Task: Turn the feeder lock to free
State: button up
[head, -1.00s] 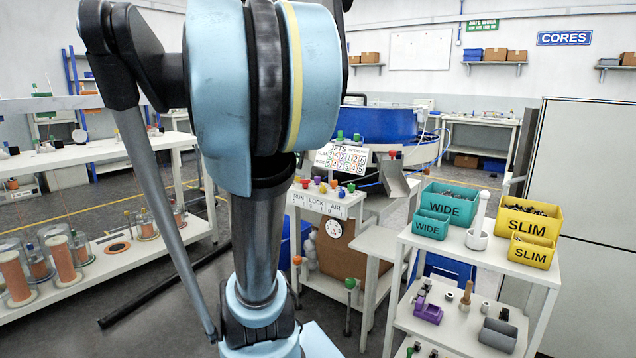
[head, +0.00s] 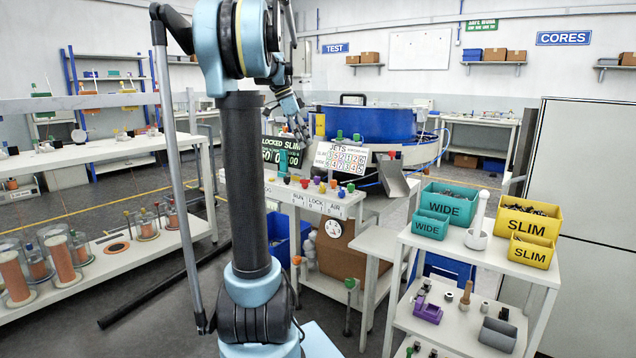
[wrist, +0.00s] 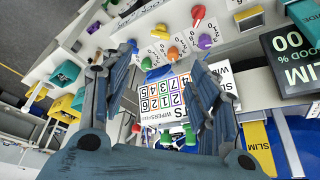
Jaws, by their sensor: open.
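The feeder stand (head: 300,198) has labels RUN, LOCK and AIR on its front edge and several coloured knobs on top. The LOCK label (head: 317,196) is in the middle; I cannot tell which knob is the feeder lock. A dark screen (head: 284,151) behind reads LOCKED SLIM, partly hidden by my arm. My gripper (head: 300,128) is open and empty, above and behind the stand. In the wrist view my gripper's fingers (wrist: 162,62) are spread, with the knobs, such as an orange knob (wrist: 173,52) and a purple knob (wrist: 205,42), beyond them, apart from the fingers.
A JETS number board (head: 342,158) stands behind the knobs, with a grey chute (head: 396,178) to its right. A blue round bowl (head: 365,122) is behind. Teal WIDE bins (head: 448,204) and yellow SLIM bins (head: 528,220) stand on a cart at right.

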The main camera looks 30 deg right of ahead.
aim_at(322, 183)
jog(key=x, duration=1.7)
jog(key=shift+w, duration=0.1)
